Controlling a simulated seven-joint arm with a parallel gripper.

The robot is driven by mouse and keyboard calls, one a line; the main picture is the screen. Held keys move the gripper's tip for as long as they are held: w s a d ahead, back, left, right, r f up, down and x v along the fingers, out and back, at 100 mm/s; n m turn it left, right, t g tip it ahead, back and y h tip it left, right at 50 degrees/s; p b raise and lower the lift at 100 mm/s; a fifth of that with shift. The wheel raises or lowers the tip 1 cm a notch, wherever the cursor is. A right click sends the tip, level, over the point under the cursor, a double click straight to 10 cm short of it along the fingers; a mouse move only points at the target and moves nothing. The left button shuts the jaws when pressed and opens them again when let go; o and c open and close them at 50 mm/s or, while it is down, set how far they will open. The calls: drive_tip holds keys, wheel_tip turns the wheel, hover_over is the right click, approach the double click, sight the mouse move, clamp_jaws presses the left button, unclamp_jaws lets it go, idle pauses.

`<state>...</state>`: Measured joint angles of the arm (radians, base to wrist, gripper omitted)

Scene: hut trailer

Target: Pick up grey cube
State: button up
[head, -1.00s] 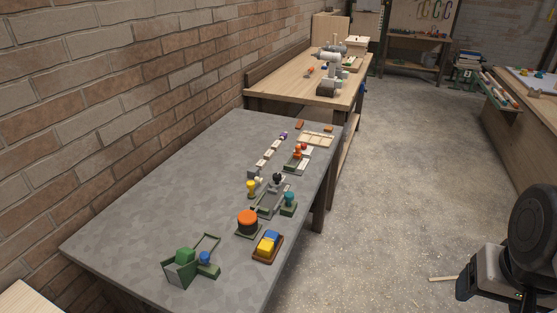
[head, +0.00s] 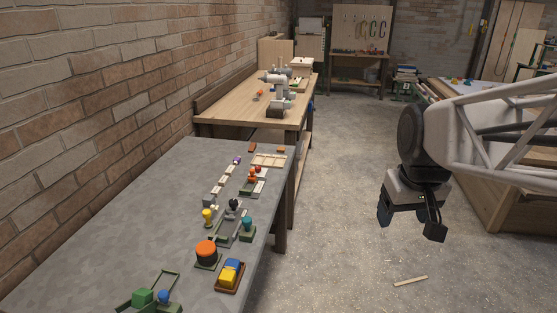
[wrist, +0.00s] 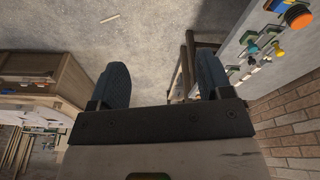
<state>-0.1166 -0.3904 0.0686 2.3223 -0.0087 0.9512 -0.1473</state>
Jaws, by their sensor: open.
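A small grey block (head: 208,200), possibly the grey cube, sits on the grey table at the near end of a row of pale pieces; it is too small to be sure of its shape. My gripper (head: 410,222) hangs over the floor at the right, well apart from the table, fingers pointing down. It is open and empty. In the wrist view my gripper (wrist: 162,85) shows two dark fingers spread wide with floor between them. The table edge shows at the upper right there, but I cannot pick out the grey cube.
The grey table (head: 100,220) holds an orange-topped round piece (head: 206,249), a blue and yellow block tray (head: 230,275), a yellow knob (head: 208,215) and a green block (head: 142,297). A wooden bench (head: 235,112) stands behind. A brick wall borders the left. Floor is open between table and gripper.

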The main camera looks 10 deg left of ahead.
drive_tip(key=w+a+n, duration=0.4)
drive_tip(key=w+a, duration=0.6)
drive_tip(key=w, duration=0.5)
drive_tip(key=n+g, duration=0.2)
drive_tip(key=n, duration=0.9)
hover_over(208, 197)
drive_tip(key=f, duration=2.7)
drive_tip(key=shift+d, duration=0.3)
drive_tip(key=shift+s+a+f, duration=0.1)
drive_tip(key=shift+a+f, duration=0.1)
drive_tip(key=shift+f, duration=0.15)
drive_tip(key=shift+f, duration=1.15)
drive_tip(key=shift+f, duration=0.1)
